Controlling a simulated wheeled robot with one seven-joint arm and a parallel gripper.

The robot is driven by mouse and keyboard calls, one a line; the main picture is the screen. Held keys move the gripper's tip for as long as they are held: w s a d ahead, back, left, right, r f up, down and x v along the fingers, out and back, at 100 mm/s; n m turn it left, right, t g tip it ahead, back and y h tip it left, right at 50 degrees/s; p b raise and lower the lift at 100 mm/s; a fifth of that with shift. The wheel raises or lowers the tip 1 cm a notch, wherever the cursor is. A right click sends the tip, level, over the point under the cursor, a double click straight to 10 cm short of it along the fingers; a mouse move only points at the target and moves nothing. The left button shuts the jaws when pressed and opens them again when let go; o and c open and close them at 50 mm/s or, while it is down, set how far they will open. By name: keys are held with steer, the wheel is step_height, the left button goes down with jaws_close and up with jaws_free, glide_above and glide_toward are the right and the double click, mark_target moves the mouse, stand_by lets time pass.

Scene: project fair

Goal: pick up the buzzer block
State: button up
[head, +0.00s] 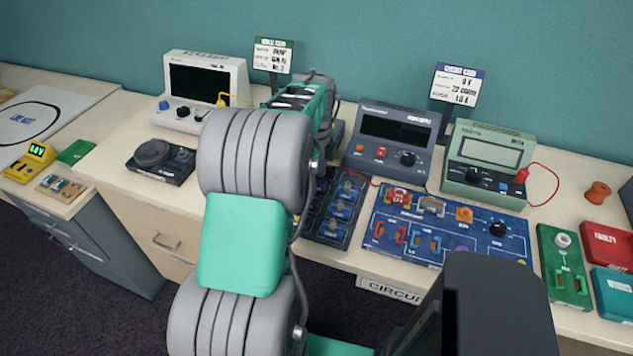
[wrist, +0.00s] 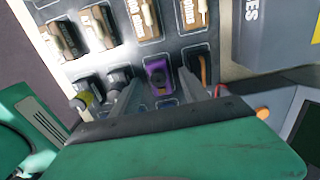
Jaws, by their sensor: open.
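A small purple block (wrist: 158,80) with a dark round top, which looks like the buzzer block, sits in a compartment of the dark parts tray in the wrist view. My gripper (wrist: 160,88) is open, with one grey finger on each side of the purple block. I cannot tell whether either finger touches it. My arm hides much of that area, and the fingers are not visible there.
Tan and dark blocks (wrist: 147,18) fill neighbouring compartments. Blocks stand close on both sides of the fingers. A blue circuit board (head: 450,225) lies right of the tray. A grey meter (head: 395,140) and a green meter (head: 490,165) stand behind.

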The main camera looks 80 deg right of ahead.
steer(key=shift+f, duration=0.2)
jaws_close()
stand_by(0.4)
